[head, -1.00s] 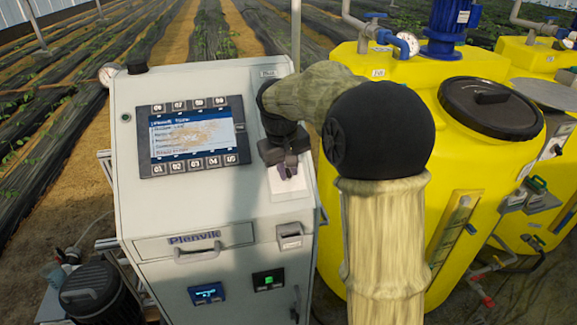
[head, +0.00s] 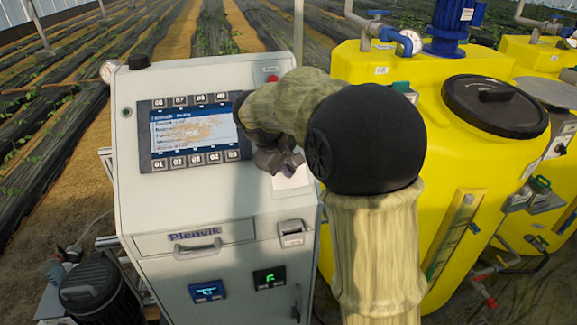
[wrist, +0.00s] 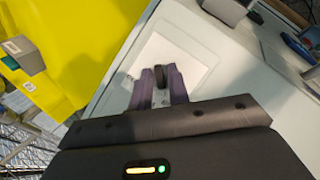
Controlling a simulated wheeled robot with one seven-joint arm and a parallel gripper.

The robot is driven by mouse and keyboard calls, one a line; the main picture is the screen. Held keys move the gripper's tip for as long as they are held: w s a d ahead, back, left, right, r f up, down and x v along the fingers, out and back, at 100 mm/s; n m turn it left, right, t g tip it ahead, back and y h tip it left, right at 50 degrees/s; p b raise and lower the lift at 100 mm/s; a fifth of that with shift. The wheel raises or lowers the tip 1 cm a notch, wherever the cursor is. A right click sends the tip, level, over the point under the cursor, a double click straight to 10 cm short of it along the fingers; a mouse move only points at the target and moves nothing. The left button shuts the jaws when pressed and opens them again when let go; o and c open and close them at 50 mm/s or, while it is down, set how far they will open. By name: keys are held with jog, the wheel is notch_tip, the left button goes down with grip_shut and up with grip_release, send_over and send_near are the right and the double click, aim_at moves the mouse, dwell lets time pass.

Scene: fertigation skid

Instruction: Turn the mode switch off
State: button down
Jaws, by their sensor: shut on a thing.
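The mode switch is a small dark knob (wrist: 161,77) on a white square plate (wrist: 186,58) on the sloped cabinet face. In the wrist view, my gripper (wrist: 160,74) has its two purple fingers closed on either side of the knob. The knob is hidden there by the fingers. The marks around the knob are too small to read.
The pale cabinet (head: 205,215) carries a screen (head: 194,132) with button rows and a red button (head: 271,78). A latch box (head: 291,232) sits below the plate. A yellow tank (head: 455,155) stands close on the right. A black canister (head: 90,290) stands lower left.

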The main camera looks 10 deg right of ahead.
jog(key=c, duration=1.5)
grip_release()
jog(key=shift+c, duration=0.2)
jog(key=b+v, duration=0.1)
jog(key=v, duration=1.6)
jog(key=shift+r, duration=0.2)
jog(key=shift+s+a+f, duration=0.1)
